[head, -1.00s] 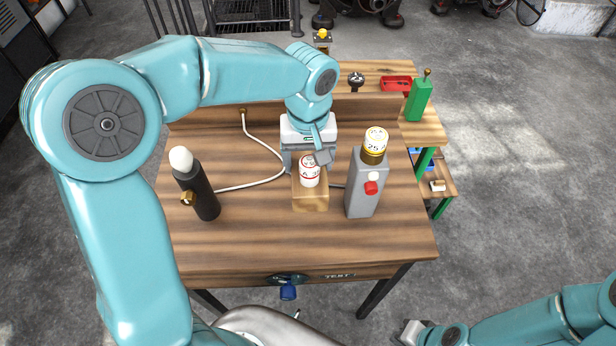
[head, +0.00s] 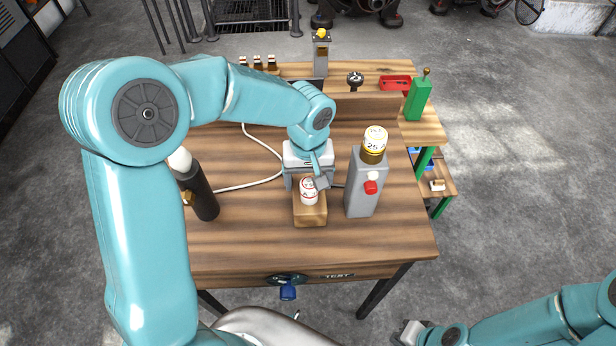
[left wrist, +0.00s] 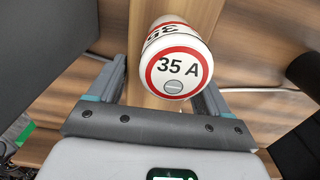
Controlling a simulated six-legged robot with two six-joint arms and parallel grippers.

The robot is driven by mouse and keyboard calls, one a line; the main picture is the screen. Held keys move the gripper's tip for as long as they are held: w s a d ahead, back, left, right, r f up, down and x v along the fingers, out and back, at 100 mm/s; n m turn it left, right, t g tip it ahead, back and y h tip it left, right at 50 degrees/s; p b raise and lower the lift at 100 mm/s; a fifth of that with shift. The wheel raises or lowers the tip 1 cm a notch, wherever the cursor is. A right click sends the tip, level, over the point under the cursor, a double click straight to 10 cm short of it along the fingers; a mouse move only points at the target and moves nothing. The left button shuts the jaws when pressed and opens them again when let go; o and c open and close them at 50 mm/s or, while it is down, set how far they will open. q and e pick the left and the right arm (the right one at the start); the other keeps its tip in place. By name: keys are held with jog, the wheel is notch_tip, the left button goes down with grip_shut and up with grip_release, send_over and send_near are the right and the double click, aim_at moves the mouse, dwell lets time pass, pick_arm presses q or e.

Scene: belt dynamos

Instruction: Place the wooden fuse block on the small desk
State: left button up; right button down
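The wooden fuse block (head: 311,214), a pale block bearing a white fuse with a red ring, is over the near middle of the wooden desk (head: 240,240). I cannot tell if it touches the top. My left gripper (head: 307,183) reaches down from behind, its fingers on either side of the block. In the left wrist view the fuse (left wrist: 176,72) reads "35 A" and sits between the fingers, hiding most of the block. My right gripper (head: 410,332) is low, off the desk's near right side; its opening is unclear.
A grey post with a yellow-ringed fuse (head: 366,185) stands just right of the block. A black cylinder (head: 202,195) stands left, partly behind my arm. A white cable (head: 250,186) lies between. A green-legged stand (head: 432,130) is at right. The desk's front right is clear.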

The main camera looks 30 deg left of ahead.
pick_arm(q)
jog(key=shift+o, duration=1.2)
jog(key=shift+r, duration=0.45)
notch_tip(320, 180, up, 12)
jog(key=shift+f, duration=0.25)
